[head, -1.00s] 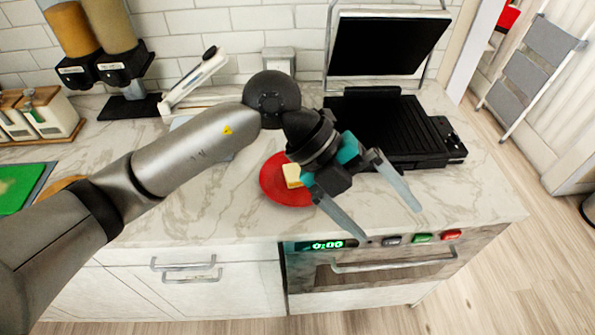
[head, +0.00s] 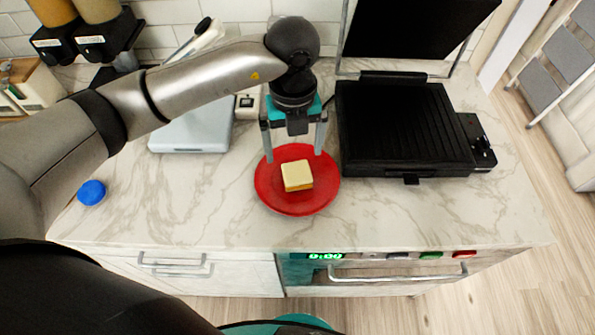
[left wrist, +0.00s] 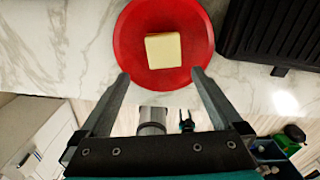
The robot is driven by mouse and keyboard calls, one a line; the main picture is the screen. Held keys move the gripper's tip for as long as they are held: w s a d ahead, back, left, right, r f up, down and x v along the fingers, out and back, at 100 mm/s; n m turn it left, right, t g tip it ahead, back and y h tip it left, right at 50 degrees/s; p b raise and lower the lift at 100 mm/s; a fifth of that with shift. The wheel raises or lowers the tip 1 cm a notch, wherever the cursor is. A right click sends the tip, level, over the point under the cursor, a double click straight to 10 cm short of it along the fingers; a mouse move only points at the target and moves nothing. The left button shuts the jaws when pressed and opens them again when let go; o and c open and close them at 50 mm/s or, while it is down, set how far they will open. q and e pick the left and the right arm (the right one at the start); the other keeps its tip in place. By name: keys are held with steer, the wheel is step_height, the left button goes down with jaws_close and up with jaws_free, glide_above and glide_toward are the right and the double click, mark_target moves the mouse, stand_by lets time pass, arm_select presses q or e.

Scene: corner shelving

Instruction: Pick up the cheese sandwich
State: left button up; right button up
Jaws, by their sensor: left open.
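The cheese sandwich (head: 297,175) is a small square with a pale yellow top and a brown side. It lies on a red plate (head: 315,204) on the marble counter, and it also shows in the left wrist view (left wrist: 163,50), near the top centre. My left gripper (head: 294,156) is open and empty, pointing down over the far part of the plate. In the left wrist view its two fingers (left wrist: 160,75) stand apart on either side below the sandwich, not touching it.
An open black panini press (head: 400,130) stands right of the plate. A grey scale (head: 192,132) lies to the left, and a blue round cap (head: 92,192) is farther left. The counter (head: 190,205) in front of the plate is clear, with an oven below.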

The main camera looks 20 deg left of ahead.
mark_target(298, 174)
arm_select(q)
step_height(298, 174, down, 3)
steer(key=shift+f, duration=0.55)
steer(key=shift+d+f, duration=0.1)
steer(key=shift+f, duration=0.25)
steer(key=f, duration=0.4)
steer(key=shift+w+d+f, duration=0.15)
steer(key=shift+d+f, duration=0.05)
arm_select(e)
steer(key=shift+w+a, duration=0.1)
steer(key=shift+w, duration=0.85)
steer(key=shift+s, duration=0.1)
arm_select(q)
steer(key=c, duration=0.3)
steer(key=shift+r, duration=0.1)
steer(key=c, duration=1.1)
arm_select(e)
steer(key=shift+s, duration=0.1)
